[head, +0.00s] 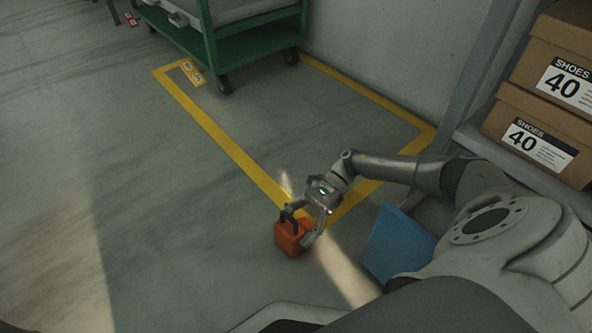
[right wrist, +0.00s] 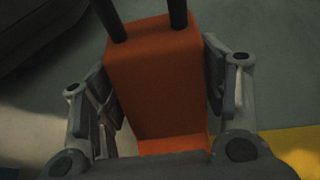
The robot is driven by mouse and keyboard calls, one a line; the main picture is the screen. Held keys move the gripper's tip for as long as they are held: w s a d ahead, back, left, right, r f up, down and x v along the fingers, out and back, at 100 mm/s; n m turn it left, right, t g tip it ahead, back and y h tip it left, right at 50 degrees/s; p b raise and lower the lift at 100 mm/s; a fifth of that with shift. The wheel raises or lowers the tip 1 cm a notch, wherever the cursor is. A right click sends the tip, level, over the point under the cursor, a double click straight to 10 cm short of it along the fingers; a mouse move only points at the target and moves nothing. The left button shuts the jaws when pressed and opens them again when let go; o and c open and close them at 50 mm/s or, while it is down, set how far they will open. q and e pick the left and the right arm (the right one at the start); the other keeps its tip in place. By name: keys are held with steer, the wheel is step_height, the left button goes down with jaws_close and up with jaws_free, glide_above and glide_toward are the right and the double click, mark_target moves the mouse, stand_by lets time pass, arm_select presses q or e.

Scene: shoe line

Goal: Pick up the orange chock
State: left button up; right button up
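The orange chock (head: 291,237) stands on the grey floor near the corner of the yellow floor line in the head view. It has a dark handle on top. In the right wrist view the chock (right wrist: 155,85) fills the middle, with two dark handle posts at the top edge. My right gripper (head: 303,228) is down at the chock. In the right wrist view its fingers (right wrist: 165,95) lie on either side of the orange body, very close to it. I cannot tell whether both pads press on it. My left gripper is not in view.
A blue panel-like object (head: 397,244) is right of the chock, beside my right arm. Shoe boxes (head: 545,110) sit on a shelf at right. A green cart (head: 250,38) stands at the back. The floor to the left is clear.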

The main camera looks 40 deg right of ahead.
jaws_close()
steer(key=shift+r, duration=0.1)
